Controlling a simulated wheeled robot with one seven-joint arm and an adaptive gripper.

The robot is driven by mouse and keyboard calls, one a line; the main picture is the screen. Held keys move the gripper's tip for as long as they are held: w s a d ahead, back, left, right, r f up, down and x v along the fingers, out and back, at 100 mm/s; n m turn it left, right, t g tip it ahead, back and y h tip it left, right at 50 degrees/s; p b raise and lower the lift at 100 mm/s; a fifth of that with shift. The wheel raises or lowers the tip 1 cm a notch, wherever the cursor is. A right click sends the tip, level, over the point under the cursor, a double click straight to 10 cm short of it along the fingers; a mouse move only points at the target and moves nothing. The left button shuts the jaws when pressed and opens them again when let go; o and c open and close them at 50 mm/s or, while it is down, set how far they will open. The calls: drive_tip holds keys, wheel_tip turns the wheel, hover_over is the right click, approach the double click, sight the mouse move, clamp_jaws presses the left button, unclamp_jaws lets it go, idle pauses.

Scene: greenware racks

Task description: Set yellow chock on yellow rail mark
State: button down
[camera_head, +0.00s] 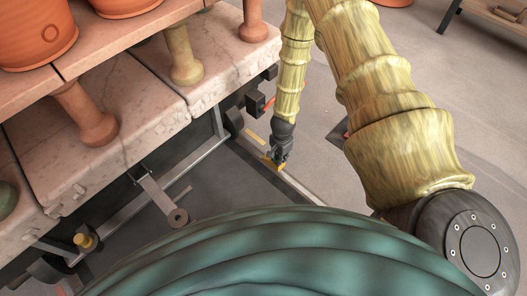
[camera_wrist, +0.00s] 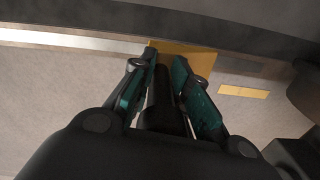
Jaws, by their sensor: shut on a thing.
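The yellow chock (camera_wrist: 203,58) shows in the wrist view between and beyond my fingertips. My gripper (camera_wrist: 166,58) is shut on it. In the head view, my gripper (camera_head: 279,160) points down near the floor rail, with a small part of the chock (camera_head: 269,162) showing at its left; the rest is hidden. A flat yellow mark (camera_wrist: 243,91) lies to the right of the chock in the wrist view, apart from it. A yellow strip that appears to be this mark (camera_head: 254,138) lies up and left of my gripper in the head view. I cannot tell whether the chock touches the floor.
A pale rail strip (camera_head: 294,187) runs along the floor by my gripper, and shows in the wrist view (camera_wrist: 70,40). The rack cart with stone slabs (camera_head: 130,90) and clay pots (camera_head: 38,32) stands at left, its wheels and dark frame close by. Grey floor at right is mostly clear.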

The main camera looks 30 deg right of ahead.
drive_tip(key=shift+w+a+f+b, duration=0.4)
drive_tip(key=shift+w+f+b, duration=0.4)
drive_tip(key=shift+w, duration=0.65)
drive_tip(key=shift+w+a+f+b, duration=0.55)
drive_tip(key=shift+w+b, duration=0.4)
drive_tip(key=shift+w, duration=0.55)
drive_tip(key=shift+w+a+f+b, duration=0.3)
drive_tip(key=shift+w+f+b, duration=0.55)
drive_tip(key=shift+w, duration=0.6)
drive_tip(key=c, duration=1.4)
unclamp_jaws()
drive_tip(key=shift+o, duration=0.2)
